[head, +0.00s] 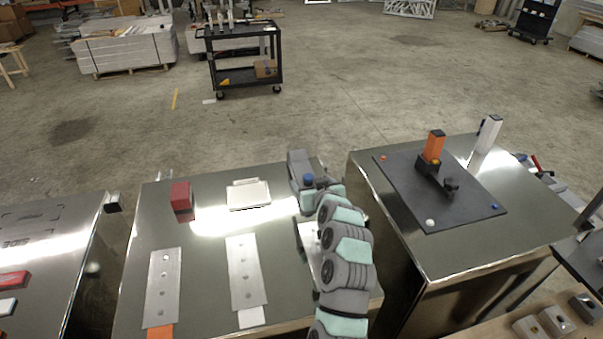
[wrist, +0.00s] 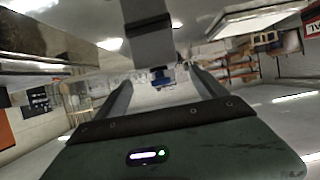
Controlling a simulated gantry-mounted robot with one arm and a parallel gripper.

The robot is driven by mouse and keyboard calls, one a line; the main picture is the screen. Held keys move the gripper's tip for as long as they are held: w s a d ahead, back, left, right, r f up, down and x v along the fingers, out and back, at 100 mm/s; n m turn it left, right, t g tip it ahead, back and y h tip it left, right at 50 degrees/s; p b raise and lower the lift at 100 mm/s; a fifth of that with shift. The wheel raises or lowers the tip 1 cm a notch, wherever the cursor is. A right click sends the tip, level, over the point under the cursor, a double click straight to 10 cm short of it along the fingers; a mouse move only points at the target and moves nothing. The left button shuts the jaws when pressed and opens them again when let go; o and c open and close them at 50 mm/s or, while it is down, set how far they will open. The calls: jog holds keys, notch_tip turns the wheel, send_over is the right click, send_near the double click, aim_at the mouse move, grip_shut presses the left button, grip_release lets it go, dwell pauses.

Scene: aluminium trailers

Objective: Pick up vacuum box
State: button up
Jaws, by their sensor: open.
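No label shows which thing is the vacuum box. A grey upright block (head: 297,163) with a blue knob (head: 308,179) stands at the back right of the middle metal table, at the end of my arm. In the wrist view a grey block with a dark band (wrist: 150,45) and a blue part below it (wrist: 160,77) appears beyond and between my fingers. My gripper (wrist: 160,92) is open, with one finger on each side. I cannot tell whether it touches the block. In the head view my own arm partly hides the gripper.
The middle table (head: 210,245) bears a red box (head: 181,200), a white flat box (head: 248,194) and perforated metal plates (head: 163,285). The right table has a black mat (head: 405,180) with an orange-topped fixture (head: 434,146). A gap separates the tables. A black cart (head: 243,75) stands behind.

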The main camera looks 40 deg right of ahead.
aim_at(304, 173)
jog(key=x, duration=0.2)
jog(key=shift+w+d, duration=0.2)
jog(key=shift+w, duration=0.15)
jog(key=shift+w+d+f, duration=0.1)
jog(key=shift+w+f, duration=0.2)
jog(key=shift+w+d+p, duration=0.2)
jog(key=shift+w+p, duration=0.15)
jog(key=shift+p, duration=0.05)
jog(key=shift+f+p+x, duration=0.2)
jog(key=shift+p+x, duration=0.25)
jog(key=shift+x, duration=1.85)
jog(key=shift+c, duration=0.3)
grip_shut()
